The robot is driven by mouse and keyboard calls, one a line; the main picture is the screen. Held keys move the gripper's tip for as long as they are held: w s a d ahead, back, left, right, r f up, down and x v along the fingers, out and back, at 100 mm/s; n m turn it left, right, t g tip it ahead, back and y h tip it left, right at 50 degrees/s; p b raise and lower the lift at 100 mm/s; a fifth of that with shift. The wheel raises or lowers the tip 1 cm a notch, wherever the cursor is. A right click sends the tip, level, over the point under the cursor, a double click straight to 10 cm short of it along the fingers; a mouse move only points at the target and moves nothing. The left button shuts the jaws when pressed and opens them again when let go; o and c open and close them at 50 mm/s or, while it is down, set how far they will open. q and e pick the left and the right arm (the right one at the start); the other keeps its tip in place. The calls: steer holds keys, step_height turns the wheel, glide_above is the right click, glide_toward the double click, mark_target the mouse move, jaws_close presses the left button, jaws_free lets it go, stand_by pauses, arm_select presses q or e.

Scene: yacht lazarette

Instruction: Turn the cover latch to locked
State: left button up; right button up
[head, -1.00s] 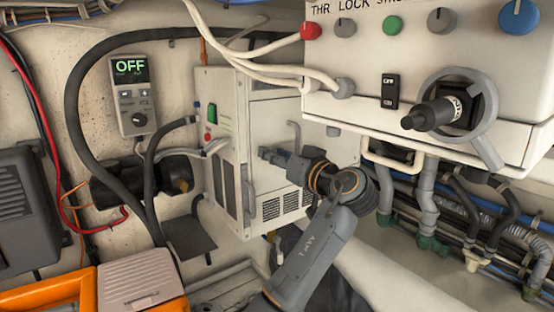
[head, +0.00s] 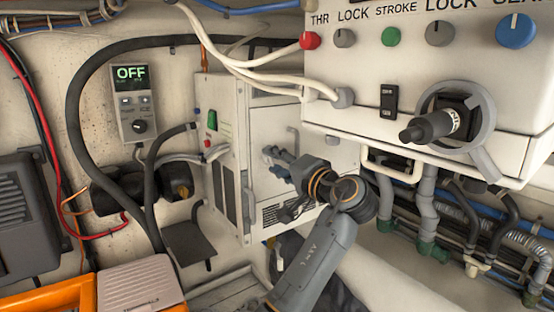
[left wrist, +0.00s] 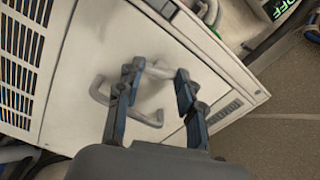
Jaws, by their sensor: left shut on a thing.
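The cover (head: 268,125) is the pale front panel of a white box, seen in the head view and filling much of the left wrist view (left wrist: 75,60). My left gripper (head: 274,160) is at this panel. In the left wrist view its two fingers (left wrist: 158,74) are shut on a short light-grey bar, which I take to be the cover latch (left wrist: 158,69). The fingers hide its ends, and I cannot tell its lock position. In the head view the gripper hides the latch. My right gripper is not in view.
A grey U-shaped handle (left wrist: 99,92) stands out of the panel close beside the fingers. A control box (head: 420,70) with knobs and a black-handled switch (head: 430,126) overhangs at the upper right. Hoses (head: 428,200) run below it. Black cables loop at the left.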

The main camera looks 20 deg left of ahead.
arm_select(q)
steer(key=shift+r+m+p, duration=0.2)
steer(key=shift+m+p, duration=0.6)
steer(key=shift+m, duration=1.1)
steer(key=o, duration=1.1)
steer(key=shift+a, duration=0.1)
steer(key=shift+c, duration=0.2)
steer(key=shift+o, duration=0.5)
steer(key=shift+w+a+f, duration=0.1)
steer(key=shift+f, duration=0.1)
steer(key=shift+d, duration=0.3)
steer(key=v, duration=0.7)
steer(key=shift+a, duration=0.1)
